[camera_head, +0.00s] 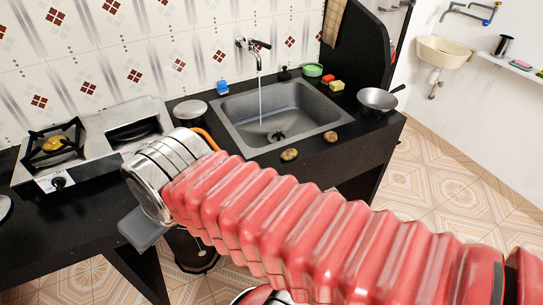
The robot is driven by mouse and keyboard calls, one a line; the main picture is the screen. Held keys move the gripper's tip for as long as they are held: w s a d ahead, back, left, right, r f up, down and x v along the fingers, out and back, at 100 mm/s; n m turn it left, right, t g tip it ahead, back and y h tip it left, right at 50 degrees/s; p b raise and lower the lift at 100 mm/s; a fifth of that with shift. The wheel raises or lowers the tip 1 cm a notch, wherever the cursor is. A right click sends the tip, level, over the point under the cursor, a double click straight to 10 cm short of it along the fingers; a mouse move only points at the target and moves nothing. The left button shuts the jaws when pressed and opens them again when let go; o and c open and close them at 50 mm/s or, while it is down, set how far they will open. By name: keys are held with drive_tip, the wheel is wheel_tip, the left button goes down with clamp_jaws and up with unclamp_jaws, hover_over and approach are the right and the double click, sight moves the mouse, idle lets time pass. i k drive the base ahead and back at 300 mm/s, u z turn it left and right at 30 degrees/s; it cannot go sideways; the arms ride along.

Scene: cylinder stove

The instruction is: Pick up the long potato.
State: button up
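Two small brown potatoes lie apart on the front edge of the black counter, in front of the sink. The left potato (289,155) looks slightly longer; the right potato (330,137) looks rounder, but both are too small to be sure which is the long one. My red arm crosses the picture from the lower right, and its silver wrist is over the counter left of the potatoes. A grey part of my gripper (143,228) shows below the wrist, clear of both potatoes. Its fingertips cannot be made out, and whether it holds anything is hidden.
The grey sink (230,123) has running water from the tap (257,55). A gas stove (90,150) with a yellow item on its burner stands at the left.

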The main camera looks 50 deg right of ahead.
sight(290, 154)
drive_tip(key=u, duration=2)
drive_tip(key=k, duration=1.85)
drive_tip(key=z, duration=0.9)
